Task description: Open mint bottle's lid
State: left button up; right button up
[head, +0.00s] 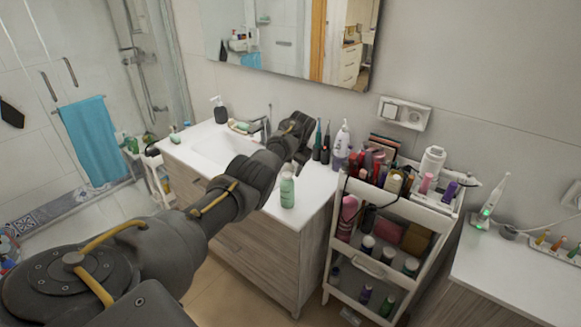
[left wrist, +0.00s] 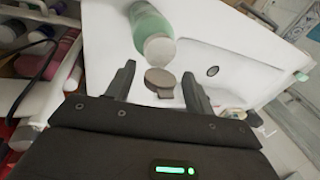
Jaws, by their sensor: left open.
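The mint bottle (head: 287,191) stands upright on the white counter, near its front right edge. In the left wrist view the bottle (left wrist: 148,20) is at the top, with its pale round end towards my fingers. A brownish-grey disc with a small tab (left wrist: 159,80) shows just below that end, between my finger lines; I cannot tell if it is the lid or is joined to the bottle. My left gripper (head: 299,160) is above and behind the bottle in the head view. In the wrist view its fingers (left wrist: 158,71) are apart and hold nothing. My right gripper is out of view.
A sink (head: 215,147) with a tap is left of the bottle. Dark slim bottles and a pump bottle (head: 341,145) stand at the counter's back. A white cart (head: 376,198) full of cosmetics stands close on the right. Another counter (head: 510,275) is at the far right.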

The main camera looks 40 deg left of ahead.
pick_arm(q)
jog(key=p+v, duration=0.3)
jog(key=p, duration=0.1)
jog(key=shift+w+r, duration=0.1)
jog(key=shift+r, duration=0.2)
jog(key=v, duration=0.6)
jog(key=shift+r, duration=0.35)
jog(key=shift+d, duration=0.1)
